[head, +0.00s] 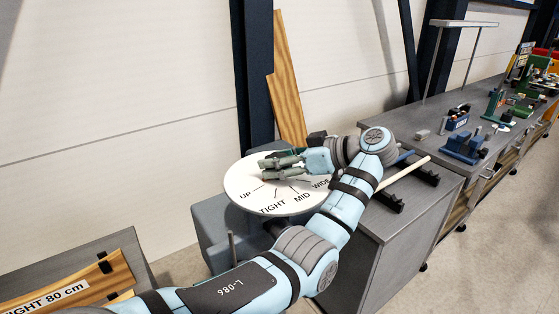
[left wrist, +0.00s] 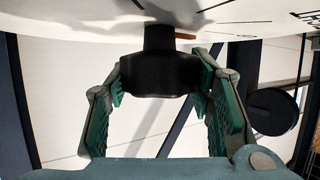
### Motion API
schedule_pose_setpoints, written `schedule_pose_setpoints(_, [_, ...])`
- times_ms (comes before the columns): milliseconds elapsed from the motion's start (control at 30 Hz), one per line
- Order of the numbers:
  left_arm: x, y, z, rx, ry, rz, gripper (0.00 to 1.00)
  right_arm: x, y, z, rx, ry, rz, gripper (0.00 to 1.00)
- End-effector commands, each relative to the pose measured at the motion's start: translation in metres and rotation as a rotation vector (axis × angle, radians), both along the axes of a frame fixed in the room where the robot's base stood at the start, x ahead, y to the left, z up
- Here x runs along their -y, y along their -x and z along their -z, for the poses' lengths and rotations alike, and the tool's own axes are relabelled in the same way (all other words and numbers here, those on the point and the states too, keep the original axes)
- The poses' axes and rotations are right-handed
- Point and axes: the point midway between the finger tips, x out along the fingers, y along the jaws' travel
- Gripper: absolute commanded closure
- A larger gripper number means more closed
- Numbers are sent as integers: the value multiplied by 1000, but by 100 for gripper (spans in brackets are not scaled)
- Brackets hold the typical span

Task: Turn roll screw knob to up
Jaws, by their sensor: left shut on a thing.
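My left gripper (head: 266,168) reaches over the dial from the right. In the left wrist view, the black knob (left wrist: 160,76) sits between the two green-padded fingers of my left gripper (left wrist: 160,84), which is shut on it. The knob's stem meets the white dial face. A small orange-brown mark (left wrist: 185,36) shows beside the stem. My fingers hide the knob in the head view, so I cannot tell which word it points to. My right gripper is out of view.
The dial stands on a grey machine body (head: 208,222). A grey bench (head: 420,200) with rails and a pale rod is to the right. A wooden board (head: 288,100) leans on the wall behind. A panel reading "IGHT 80 cm" (head: 60,290) is at lower left.

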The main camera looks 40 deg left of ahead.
Motion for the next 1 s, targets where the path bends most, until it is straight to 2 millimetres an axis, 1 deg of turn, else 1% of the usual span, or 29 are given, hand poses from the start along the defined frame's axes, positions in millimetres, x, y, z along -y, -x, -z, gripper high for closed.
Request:
schedule_pose_setpoints(533, [-1,0,0,2,0,-25,80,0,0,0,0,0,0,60])
schedule_pose_setpoints(567, [-1,0,0,2,0,-25,47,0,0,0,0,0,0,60])
schedule_pose_setpoints(600, [0,-1,0,2,0,-25,41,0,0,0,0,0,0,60])
schedule_pose_setpoints(667, [0,-1,0,1,0,-24,32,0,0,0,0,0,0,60])
schedule_pose_setpoints(1000, [0,-1,1,1,1,-17,32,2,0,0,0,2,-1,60])
